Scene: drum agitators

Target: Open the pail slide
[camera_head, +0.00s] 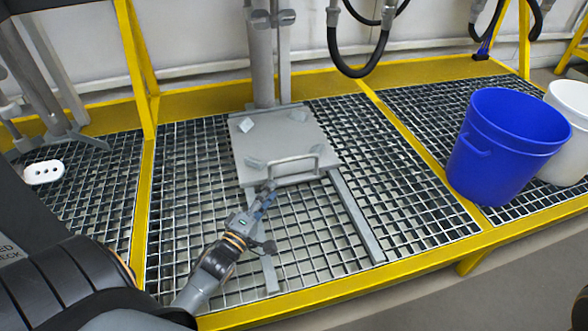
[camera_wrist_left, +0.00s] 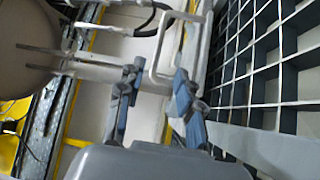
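The pail slide is a flat grey plate (camera_head: 283,137) with several small raised blocks and a loop handle (camera_head: 297,169) on its near edge. It sits at the far end of two grey rails on the grating. My left gripper (camera_head: 268,188) is at the left end of the handle. In the left wrist view the gripper (camera_wrist_left: 156,80) has its two blue-grey fingers apart, and the pale handle (camera_wrist_left: 160,55) shows between and beyond the fingertips. I cannot tell whether they touch it. My right gripper is not in view.
A blue pail (camera_head: 500,150) and a white pail (camera_head: 568,125) stand on the grating at right. A grey column (camera_head: 262,60) rises behind the plate. Black hoses (camera_head: 360,70) hang at the back. Yellow frame bars (camera_head: 400,120) divide the grating. The right rail (camera_head: 357,215) runs toward the front edge.

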